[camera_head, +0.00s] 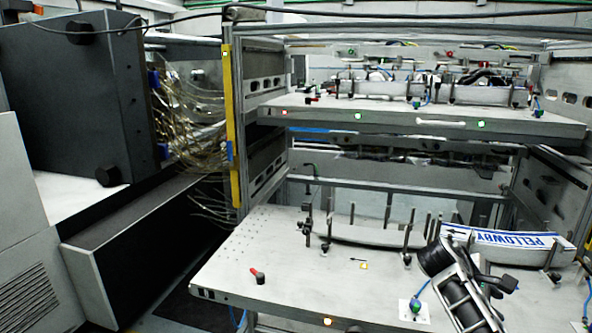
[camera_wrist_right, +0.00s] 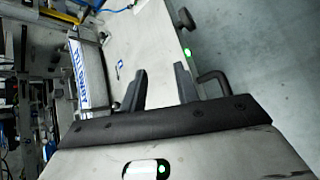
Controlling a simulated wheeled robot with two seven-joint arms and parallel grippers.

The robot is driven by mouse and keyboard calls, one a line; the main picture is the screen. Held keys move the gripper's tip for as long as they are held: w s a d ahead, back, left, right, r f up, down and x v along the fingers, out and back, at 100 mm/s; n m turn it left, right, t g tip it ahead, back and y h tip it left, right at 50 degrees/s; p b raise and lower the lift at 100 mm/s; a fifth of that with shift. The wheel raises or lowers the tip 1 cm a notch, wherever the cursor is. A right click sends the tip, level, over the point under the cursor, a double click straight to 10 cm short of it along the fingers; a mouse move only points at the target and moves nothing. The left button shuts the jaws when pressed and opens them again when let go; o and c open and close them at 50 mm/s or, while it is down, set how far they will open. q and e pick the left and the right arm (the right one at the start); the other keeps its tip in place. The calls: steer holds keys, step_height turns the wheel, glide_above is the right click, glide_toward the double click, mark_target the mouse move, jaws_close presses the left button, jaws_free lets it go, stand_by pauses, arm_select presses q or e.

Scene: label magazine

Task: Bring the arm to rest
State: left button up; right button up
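My right gripper (camera_head: 466,284) is at the lower right of the head view, over the front of the lower shelf. In the right wrist view its two dark fingers (camera_wrist_right: 160,85) stand apart with nothing between them. A white label strip with blue "PELLOWBY" lettering (camera_head: 520,240) lies along the curved rail at the back right of the lower shelf, apart from the gripper. The strip also shows in the right wrist view (camera_wrist_right: 80,72), left of the fingers. My left gripper is not in view.
The lower shelf (camera_head: 260,240) carries upright pins, a red-and-black knob (camera_head: 257,277) and a curved rail (camera_head: 375,233). An upper shelf (camera_head: 390,115) with fixtures stands above it. A dark machine with wires (camera_head: 75,105) is at the left. The shelf's left front is mostly clear.

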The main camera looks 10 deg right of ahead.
steer(key=w+a+r+m+t+y, duration=0.1)
steer(key=w+a+t+y, duration=0.15)
steer(key=w+t, duration=0.35)
steer(key=w+a+r+m+t+y, duration=0.1)
steer(key=w+a+m+t, duration=0.2)
steer(key=w, duration=0.6)
steer(key=w+a+r+m+t+y, duration=0.3)
steer(key=w+a+r+t+y, duration=0.15)
steer(key=a+r+t, duration=0.3)
steer(key=s+a+f+g+y, duration=0.1)
steer(key=s+a+f, duration=0.4)
steer(key=s+f, duration=0.3)
steer(key=s+a+f+n+g+y, duration=0.1)
steer(key=s+a+f+y, duration=0.1)
steer(key=s+a+f, duration=0.45)
steer(key=s+a+f+g+y, duration=0.1)
steer(key=s+a+f, duration=0.2)
steer(key=s+f, duration=0.55)
steer(key=s+a+f+g, duration=0.1)
steer(key=s+a, duration=0.1)
steer(key=s, duration=0.5)
steer(key=s+a+g+y, duration=0.1)
steer(key=s+a, duration=0.2)
steer(key=s, duration=0.4)
steer(key=shift+s+f, duration=0.15)
steer(key=shift+f, duration=0.25)
